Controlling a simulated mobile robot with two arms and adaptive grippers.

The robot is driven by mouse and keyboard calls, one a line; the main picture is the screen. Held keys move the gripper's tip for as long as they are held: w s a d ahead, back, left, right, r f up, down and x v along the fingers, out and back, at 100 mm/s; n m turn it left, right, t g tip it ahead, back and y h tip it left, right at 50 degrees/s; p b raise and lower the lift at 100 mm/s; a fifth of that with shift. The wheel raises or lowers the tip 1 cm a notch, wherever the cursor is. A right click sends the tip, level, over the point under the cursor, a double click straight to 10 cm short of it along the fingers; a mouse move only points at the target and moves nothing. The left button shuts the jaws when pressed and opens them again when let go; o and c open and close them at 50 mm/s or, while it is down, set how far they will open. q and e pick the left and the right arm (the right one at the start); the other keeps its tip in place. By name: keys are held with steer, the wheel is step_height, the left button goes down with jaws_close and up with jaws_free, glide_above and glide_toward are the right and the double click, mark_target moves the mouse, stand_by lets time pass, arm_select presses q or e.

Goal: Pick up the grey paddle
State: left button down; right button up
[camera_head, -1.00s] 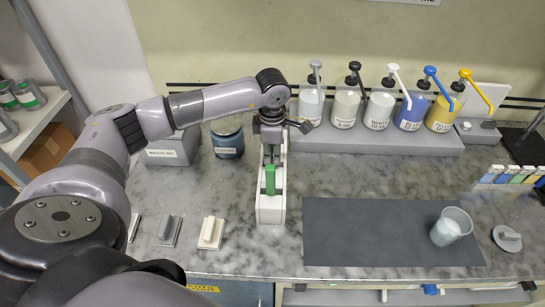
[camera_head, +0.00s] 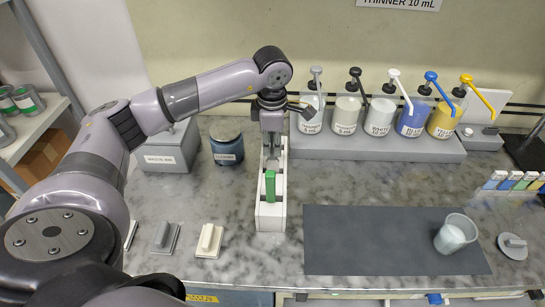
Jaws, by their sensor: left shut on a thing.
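My left gripper (camera_head: 271,148) is above the back part of the white rack (camera_head: 271,217), pointing down. It is shut on a thin grey piece, seemingly the grey paddle (camera_head: 272,165), which shows just below the fingers. Most of the paddle is hidden by the fingers, and I cannot tell whether its lower end is clear of the rack. A green paddle (camera_head: 270,186) stands in the rack in front of it. My right gripper is not in view.
Pump bottles (camera_head: 379,114) stand on a grey stand behind to the right. A blue-grey jar (camera_head: 226,147) and a grey waste bin (camera_head: 168,150) are left of the rack. A dark mat (camera_head: 375,262) with a clear cup (camera_head: 455,234) lies front right.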

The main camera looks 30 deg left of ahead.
arm_select(q)
step_height(320, 180, up, 13)
steer(key=shift+r+b, duration=0.1)
steer(key=shift+b, duration=0.85)
steer(key=shift+r, duration=0.65)
steer(key=c, duration=2)
jaws_free()
jaws_close()
